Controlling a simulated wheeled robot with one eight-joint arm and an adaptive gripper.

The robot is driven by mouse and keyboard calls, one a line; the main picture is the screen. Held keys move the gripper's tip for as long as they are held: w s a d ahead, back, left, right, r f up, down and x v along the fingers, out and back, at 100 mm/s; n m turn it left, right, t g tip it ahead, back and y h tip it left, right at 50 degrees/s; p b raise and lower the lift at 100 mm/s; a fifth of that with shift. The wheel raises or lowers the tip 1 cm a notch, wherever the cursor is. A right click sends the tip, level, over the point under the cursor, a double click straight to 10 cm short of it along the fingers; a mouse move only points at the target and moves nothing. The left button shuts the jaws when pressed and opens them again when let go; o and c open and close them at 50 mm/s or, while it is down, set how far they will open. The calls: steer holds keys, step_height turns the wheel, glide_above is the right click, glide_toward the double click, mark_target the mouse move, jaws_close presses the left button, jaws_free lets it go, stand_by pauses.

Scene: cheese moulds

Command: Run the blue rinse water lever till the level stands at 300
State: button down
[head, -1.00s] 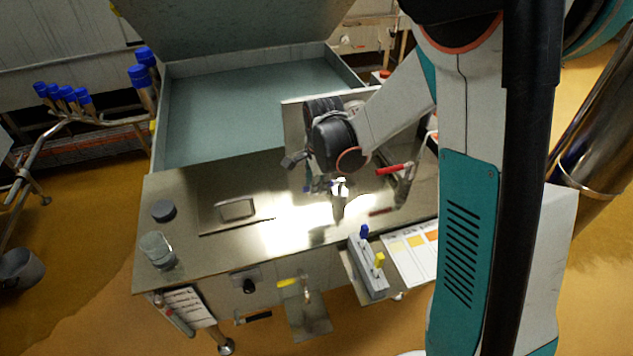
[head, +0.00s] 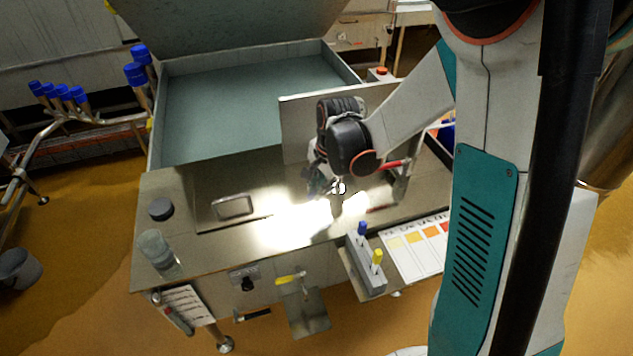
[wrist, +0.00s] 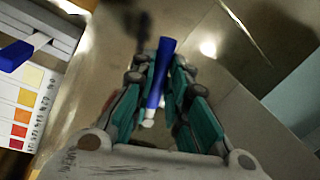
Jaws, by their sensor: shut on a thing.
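The blue lever handle (wrist: 160,70), with a pale end, stands between the two teal fingers of my gripper (wrist: 158,82) in the wrist view, and the fingers are shut on it. In the head view my gripper (head: 324,184) is over the bright steel counter, and my wrist hides most of the lever. The large vat (head: 250,105) behind the counter shows a flat grey-green inside. I cannot read a level or the figure 300 in any view.
A red-handled lever (head: 392,165) stands close to the right of my gripper. A grey rack (head: 366,268) with a blue-topped and a yellow-topped stick sits at the front, beside a colour chart (head: 412,247). A clear beaker (head: 154,245) and dark puck (head: 161,209) are at left.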

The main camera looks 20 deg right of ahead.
steer(key=shift+s+d+n+y, duration=0.2)
steer(key=shift+s+d+n, duration=0.3)
steer(key=shift+n, duration=0.55)
steer(key=shift+s+d+n+y, duration=0.25)
steer(key=shift+s+n, duration=0.3)
steer(key=shift+n, duration=0.5)
steer(key=shift+d, duration=0.1)
steer(key=c, duration=1.6)
jaws_free()
steer(key=shift+o, duration=0.2)
steer(key=v, duration=1.2)
steer(key=shift+w, duration=0.2)
